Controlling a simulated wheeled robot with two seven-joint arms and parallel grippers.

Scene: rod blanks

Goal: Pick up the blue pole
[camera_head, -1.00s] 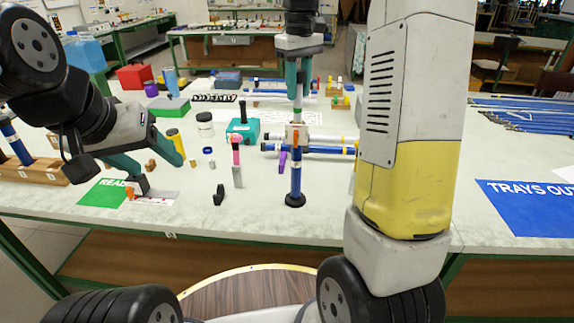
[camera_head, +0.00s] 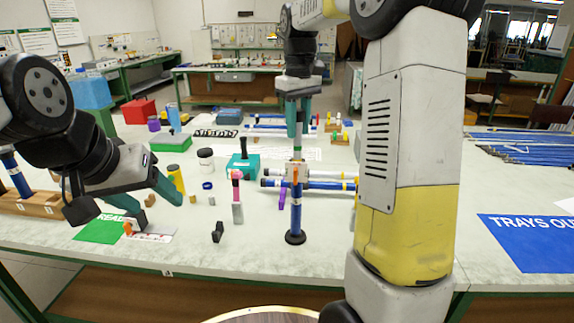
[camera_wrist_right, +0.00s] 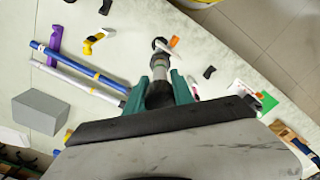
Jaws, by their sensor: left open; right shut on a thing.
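An upright blue pole (camera_head: 296,212) with a black round foot stands on the bench, a pale block with an orange part near its upper end. My right gripper (camera_head: 298,132) points down above that block and is shut on the upper part of this upright piece. In the right wrist view, the gripper (camera_wrist_right: 160,88) closes around a dark round shaft. Another blue pole (camera_head: 325,186) lies sideways behind the upright one, beside a white pole (camera_wrist_right: 75,75). My left gripper (camera_head: 156,208) is open and empty above the bench's left part, near a green sign.
A blue sign (camera_head: 530,240) lies at right. Bench space before the pole is clear.

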